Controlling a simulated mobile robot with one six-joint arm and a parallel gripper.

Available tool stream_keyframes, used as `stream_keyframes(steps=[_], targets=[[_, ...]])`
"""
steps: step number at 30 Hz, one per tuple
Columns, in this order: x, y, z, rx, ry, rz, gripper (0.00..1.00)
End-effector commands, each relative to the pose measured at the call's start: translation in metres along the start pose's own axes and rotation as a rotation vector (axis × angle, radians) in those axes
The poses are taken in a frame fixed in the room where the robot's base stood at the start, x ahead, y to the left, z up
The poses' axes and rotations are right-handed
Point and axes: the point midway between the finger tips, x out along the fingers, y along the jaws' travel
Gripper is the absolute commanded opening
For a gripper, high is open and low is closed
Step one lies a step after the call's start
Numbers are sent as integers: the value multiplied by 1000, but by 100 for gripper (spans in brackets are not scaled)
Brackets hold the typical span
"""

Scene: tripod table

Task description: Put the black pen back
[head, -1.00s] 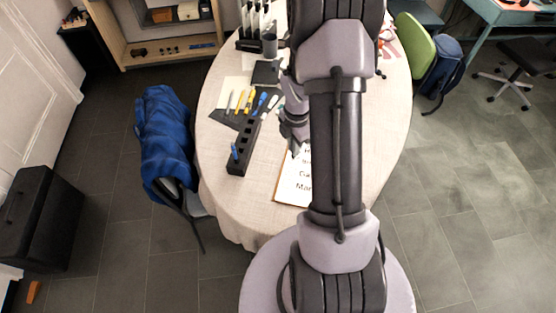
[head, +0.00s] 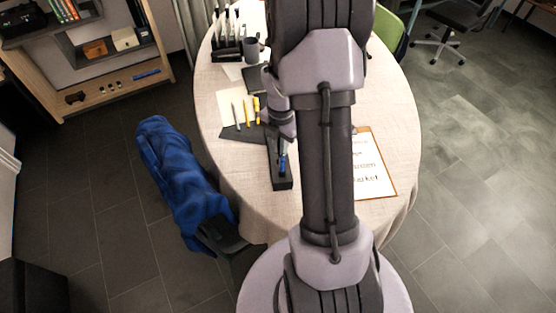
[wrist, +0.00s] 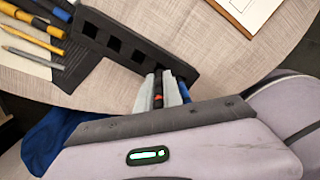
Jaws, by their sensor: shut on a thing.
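The black pen holder (wrist: 105,42), a long block with a row of square slots, lies on the table and also shows in the head view (head: 282,184). My gripper (wrist: 161,92) is at the holder's near end in the wrist view, its pale fingers shut on a dark pen with a red-orange mark (wrist: 158,86). The pen's lower end is hidden, so I cannot tell whether it is inside a slot. A blue pen (head: 283,161) stands in the holder, close to my gripper. In the head view my arm hides the fingertips.
Yellow and grey pens (wrist: 35,40) lie on a dark mat left of the holder. A clipboard (head: 372,165) lies to its right. A grey cup (head: 252,47) and an upright rack stand at the back. A blue-draped chair (head: 180,175) is left of the table (head: 230,185).

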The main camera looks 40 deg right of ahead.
Motion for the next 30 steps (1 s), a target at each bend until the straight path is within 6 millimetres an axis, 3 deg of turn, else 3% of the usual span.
stream_keyframes(steps=[3,5,15,16,18,19,27,30], targets=[[31,0,-1,1,2,-2,0],[38,0,0,0,0,0,0],[39,0,0,0,0,0,0],[38,0,0,0,0,0,17],[38,0,0,0,0,0,30],[38,0,0,0,0,0,33],[37,0,0,1,-1,1,33],[24,0,0,1,-2,2,33]])
